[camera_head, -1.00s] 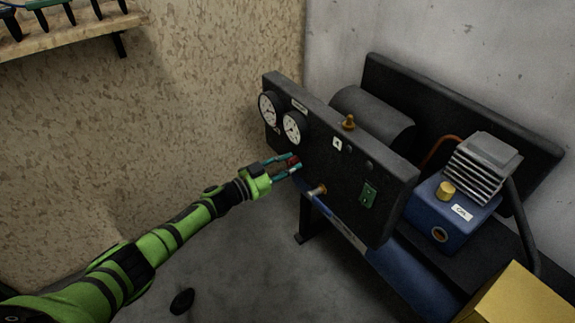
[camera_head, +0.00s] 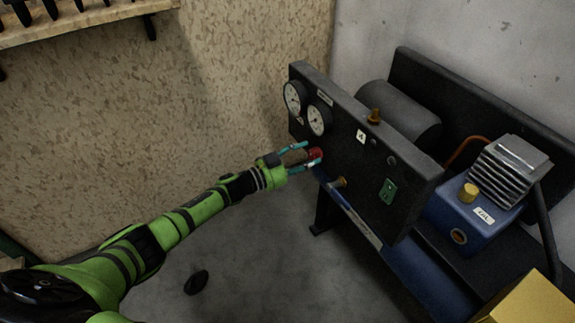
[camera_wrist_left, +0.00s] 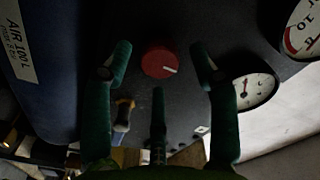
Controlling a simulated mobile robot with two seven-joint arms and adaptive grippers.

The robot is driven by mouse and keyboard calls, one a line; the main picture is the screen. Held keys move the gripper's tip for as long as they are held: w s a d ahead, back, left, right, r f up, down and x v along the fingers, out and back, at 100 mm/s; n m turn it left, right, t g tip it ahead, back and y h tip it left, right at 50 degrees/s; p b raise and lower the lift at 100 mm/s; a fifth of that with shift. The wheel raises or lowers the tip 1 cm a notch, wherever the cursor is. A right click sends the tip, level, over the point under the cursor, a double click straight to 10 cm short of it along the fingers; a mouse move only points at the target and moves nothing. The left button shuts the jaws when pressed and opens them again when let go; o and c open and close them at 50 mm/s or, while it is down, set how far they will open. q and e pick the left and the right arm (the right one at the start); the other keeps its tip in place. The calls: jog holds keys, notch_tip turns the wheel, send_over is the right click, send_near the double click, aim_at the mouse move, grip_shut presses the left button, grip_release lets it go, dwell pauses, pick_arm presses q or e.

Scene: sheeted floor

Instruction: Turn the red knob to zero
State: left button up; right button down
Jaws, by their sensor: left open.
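The red knob (camera_head: 316,153) is on the front of the black panel (camera_head: 345,165), below the two dial gauges. My left gripper (camera_head: 308,153) reaches it from the left, with its teal fingers spread open. In the left wrist view the round red knob (camera_wrist_left: 158,62) lies between the two fingertips, with a gap on each side. A white mark on the knob points right and slightly down in that view. Any zero mark beside the knob cannot be made out. My right gripper is not in view.
Two gauges (camera_head: 319,119) sit on the panel above the knob. A brass fitting (camera_head: 339,182) and green switch (camera_head: 388,191) lie to its right. A blue compressor (camera_head: 466,215) stands behind at right.

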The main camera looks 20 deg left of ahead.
pick_arm(q)
jog(key=v, duration=1)
jog(key=shift+s, duration=0.25)
jog(key=shift+a, duration=0.15)
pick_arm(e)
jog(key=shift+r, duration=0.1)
